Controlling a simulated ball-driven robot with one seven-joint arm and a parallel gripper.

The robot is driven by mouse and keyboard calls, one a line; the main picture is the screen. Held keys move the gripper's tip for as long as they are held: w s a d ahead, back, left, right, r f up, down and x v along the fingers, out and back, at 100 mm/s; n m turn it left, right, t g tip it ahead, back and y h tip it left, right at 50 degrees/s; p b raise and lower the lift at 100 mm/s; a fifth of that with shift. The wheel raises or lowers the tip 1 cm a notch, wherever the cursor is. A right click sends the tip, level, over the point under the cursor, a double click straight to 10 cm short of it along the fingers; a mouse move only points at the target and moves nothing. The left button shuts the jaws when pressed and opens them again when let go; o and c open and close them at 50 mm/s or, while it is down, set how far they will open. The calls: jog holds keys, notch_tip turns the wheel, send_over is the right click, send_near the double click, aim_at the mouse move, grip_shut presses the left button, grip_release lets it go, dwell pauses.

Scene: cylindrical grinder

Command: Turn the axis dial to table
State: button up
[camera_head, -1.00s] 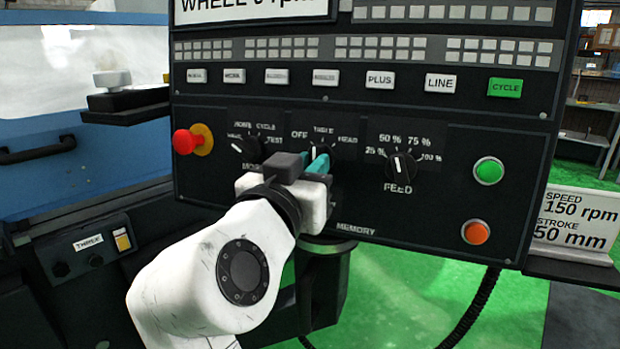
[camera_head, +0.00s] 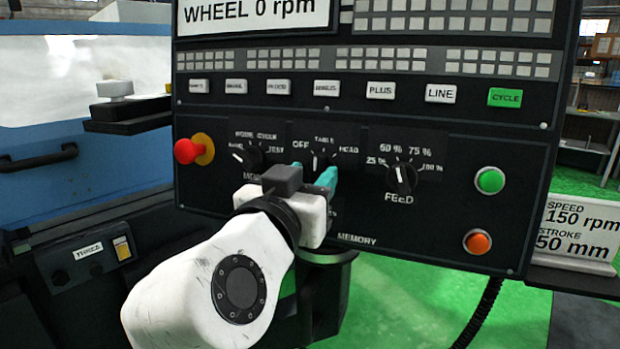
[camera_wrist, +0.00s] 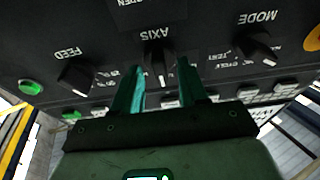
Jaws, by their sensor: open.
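The axis dial (camera_head: 322,160) is a black knob on the dark control panel, below the labels OFF, TABLE and HEAD. A white mark on it points roughly up, toward TABLE. My gripper (camera_head: 313,173) is open, with its teal fingers in front of the dial and hiding its lower part. In the wrist view, which is upside down, the axis dial (camera_wrist: 157,65) sits between the open fingers of my gripper (camera_wrist: 163,75), one on each side. I cannot tell whether either finger touches it.
The mode dial (camera_head: 247,155) is on the left and the feed dial (camera_head: 402,178) on the right. A red emergency button (camera_head: 187,151) is farther left. Green (camera_head: 490,181) and orange (camera_head: 477,242) buttons are at the right. Push buttons run above the dials.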

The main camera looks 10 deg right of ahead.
jog(key=v, duration=1)
jog(key=shift+s+a, duration=0.1)
